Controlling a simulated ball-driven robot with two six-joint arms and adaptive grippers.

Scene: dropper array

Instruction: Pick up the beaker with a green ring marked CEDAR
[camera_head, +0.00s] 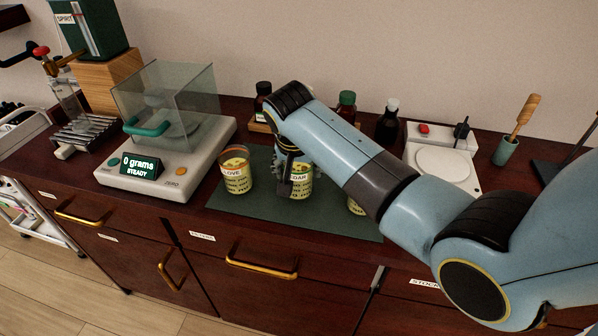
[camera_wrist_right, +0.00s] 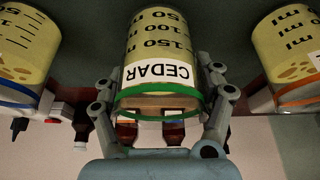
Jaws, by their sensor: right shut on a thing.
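The CEDAR beaker (camera_wrist_right: 158,40) has a green ring, a white label and yellow contents; it fills the middle of the right wrist view, appearing upside down. My right gripper (camera_wrist_right: 158,78) is shut on it, one finger on each side. In the head view the beaker (camera_head: 301,186) shows partly behind my right gripper (camera_head: 286,182), with only the end of its label readable. It is upright, on or very close to the green mat (camera_head: 260,207); I cannot tell if there is a gap. My left gripper is not in view.
A beaker with an orange ring (camera_head: 236,178) stands to the left on the mat. Another beaker (camera_head: 355,207) is mostly behind my arm; a blue ring (camera_wrist_right: 17,106) shows in the wrist view. A balance (camera_head: 150,185) stands left, bottles (camera_head: 388,122) behind, a white device (camera_head: 440,160) right.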

